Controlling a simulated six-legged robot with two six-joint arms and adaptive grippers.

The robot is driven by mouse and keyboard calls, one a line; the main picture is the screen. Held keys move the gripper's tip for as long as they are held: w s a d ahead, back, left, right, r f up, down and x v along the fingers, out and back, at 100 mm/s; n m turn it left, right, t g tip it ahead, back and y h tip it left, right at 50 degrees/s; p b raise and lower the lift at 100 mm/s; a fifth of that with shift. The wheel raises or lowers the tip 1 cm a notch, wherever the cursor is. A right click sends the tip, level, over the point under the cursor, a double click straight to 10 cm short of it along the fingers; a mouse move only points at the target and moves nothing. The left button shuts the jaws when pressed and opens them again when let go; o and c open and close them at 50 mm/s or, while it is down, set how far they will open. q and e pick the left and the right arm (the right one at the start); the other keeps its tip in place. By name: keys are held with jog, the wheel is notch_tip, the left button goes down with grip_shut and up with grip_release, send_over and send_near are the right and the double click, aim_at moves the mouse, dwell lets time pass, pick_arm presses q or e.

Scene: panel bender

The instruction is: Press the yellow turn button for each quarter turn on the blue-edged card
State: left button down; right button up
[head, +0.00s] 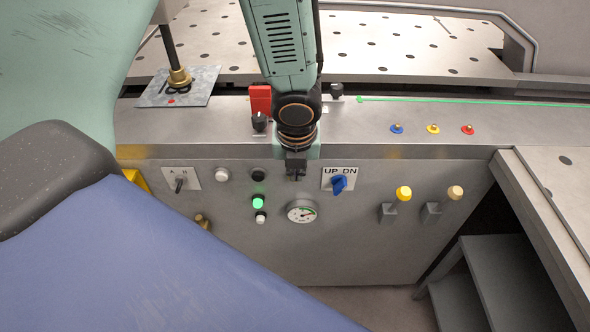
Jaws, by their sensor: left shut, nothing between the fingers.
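My left gripper (296,174) is shut and empty, pointing down in front of the panel's upper edge, between the black button and the UP DN switch. A small yellow button (433,128) sits on the ledge between a blue button (397,128) and a red button (467,129). A yellow knob (403,193) also sticks out from the front panel at the right. I cannot tell which one is the turn button. Both are well right of my gripper. I see no blue-edged card. My right gripper is not in view.
A blue UP DN switch (339,184) and a gauge (301,211) are close to my gripper. A lit green lamp (258,203) is left of them. A metal sheet (191,84) lies under a brass-tipped rod (178,76). A tan knob (455,192) and steps (480,287) are at right.

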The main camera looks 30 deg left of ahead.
pick_arm(q)
jog(key=shift+p+v, duration=0.6)
jog(key=shift+v, duration=0.5)
jog(key=shift+s+r, duration=0.1)
jog(key=shift+s, duration=0.2)
jog(key=shift+w, duration=0.2)
jog(key=shift+s, duration=0.2)
jog(key=shift+w, duration=0.2)
jog(key=shift+s, duration=0.15)
jog(key=shift+a, duration=0.1)
